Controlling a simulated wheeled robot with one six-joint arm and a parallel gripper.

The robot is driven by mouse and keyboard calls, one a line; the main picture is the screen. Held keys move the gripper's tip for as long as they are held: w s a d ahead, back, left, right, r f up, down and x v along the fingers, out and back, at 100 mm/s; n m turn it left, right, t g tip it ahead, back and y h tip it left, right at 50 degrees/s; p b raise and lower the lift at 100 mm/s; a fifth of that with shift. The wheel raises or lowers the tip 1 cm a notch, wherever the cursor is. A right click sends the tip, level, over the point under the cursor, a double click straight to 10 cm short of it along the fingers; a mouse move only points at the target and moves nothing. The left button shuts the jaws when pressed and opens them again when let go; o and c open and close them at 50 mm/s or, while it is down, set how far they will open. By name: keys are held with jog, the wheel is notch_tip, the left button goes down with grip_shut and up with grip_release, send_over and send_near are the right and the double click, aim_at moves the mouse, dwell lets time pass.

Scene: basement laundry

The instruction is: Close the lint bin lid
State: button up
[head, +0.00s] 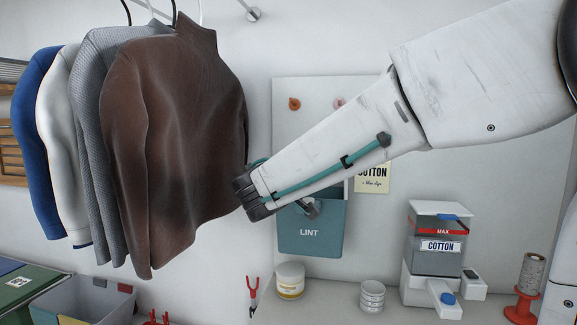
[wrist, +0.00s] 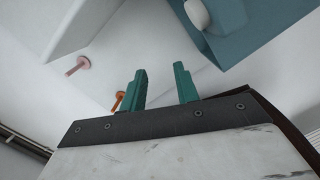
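The teal lint bin (head: 312,240), marked LINT, hangs on the pale wall board. My forearm and dark wrist cover its upper left part, so I cannot tell the lid's position in the head view. A small grey piece shows at the bin's top edge, below my wrist. In the wrist view, a teal part of the bin (wrist: 255,35) is at upper right, with a rounded white knob (wrist: 197,14) against it. My gripper (wrist: 161,80) has two teal fingers spread apart with nothing between them. The fingers are apart from the teal part in that picture.
Hanging shirts (head: 175,140) are close left of my wrist. Pegs, one orange (wrist: 118,101) and one pink (wrist: 77,66), stick out of the board.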

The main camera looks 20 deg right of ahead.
jog(key=w+d+n+t+y, duration=0.1)
jog(key=w+d, duration=0.1)
jog(key=w, duration=0.7)
jog(key=shift+r+t, duration=0.4)
grip_shut()
dwell(1.0)
grip_release()
